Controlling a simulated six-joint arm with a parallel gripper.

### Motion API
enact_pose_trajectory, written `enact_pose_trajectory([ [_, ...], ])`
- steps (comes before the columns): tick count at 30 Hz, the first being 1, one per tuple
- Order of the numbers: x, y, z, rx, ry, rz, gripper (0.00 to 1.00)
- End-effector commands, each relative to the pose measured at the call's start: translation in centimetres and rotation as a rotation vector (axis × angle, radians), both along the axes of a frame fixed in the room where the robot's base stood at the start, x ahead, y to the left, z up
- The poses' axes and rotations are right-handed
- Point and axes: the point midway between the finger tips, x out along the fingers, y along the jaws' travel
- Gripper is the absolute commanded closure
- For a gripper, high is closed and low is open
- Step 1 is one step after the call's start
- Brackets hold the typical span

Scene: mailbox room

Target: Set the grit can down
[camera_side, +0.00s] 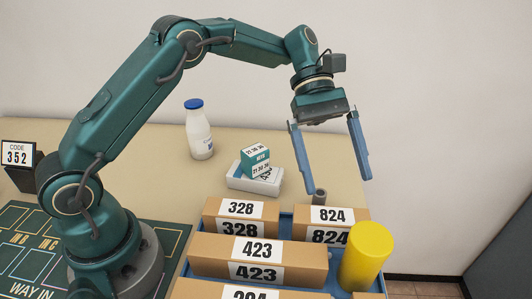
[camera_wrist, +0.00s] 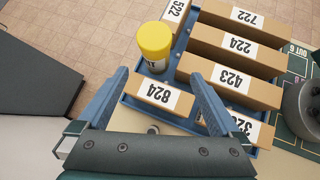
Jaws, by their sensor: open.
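A yellow can (camera_side: 366,255), the only can I see that fits the grit can, stands in the blue tray (camera_side: 283,227), at the right beside the 824 and 423 boxes. It looks upright or leans slightly. In the wrist view the can (camera_wrist: 155,42) shows a yellow top and a white label with dark marks, too small to read. My gripper (camera_side: 338,184) is open and empty, above and behind the 824 box, apart from the can. In the wrist view my gripper (camera_wrist: 158,75) has its fingers spread, with the can beyond the tips.
Cardboard boxes numbered 328 (camera_side: 238,216), 824 (camera_side: 330,224) and 423 (camera_side: 215,250) fill much of the tray. A short grey cylinder (camera_side: 319,196) stands behind the 824 box. A white bottle (camera_side: 199,135) and small stacked boxes (camera_side: 255,160) stand on the table.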

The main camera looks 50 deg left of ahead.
Motion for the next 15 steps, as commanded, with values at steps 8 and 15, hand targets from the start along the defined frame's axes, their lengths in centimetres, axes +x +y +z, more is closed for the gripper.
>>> enact_pose_trajectory([
  [8, -4.4, 2.9, 3.8, 0.201, -0.367, -0.186, 0.0],
  [15, -9.3, 6.1, 4.8, 0.394, -0.655, -0.397, 0.0],
])
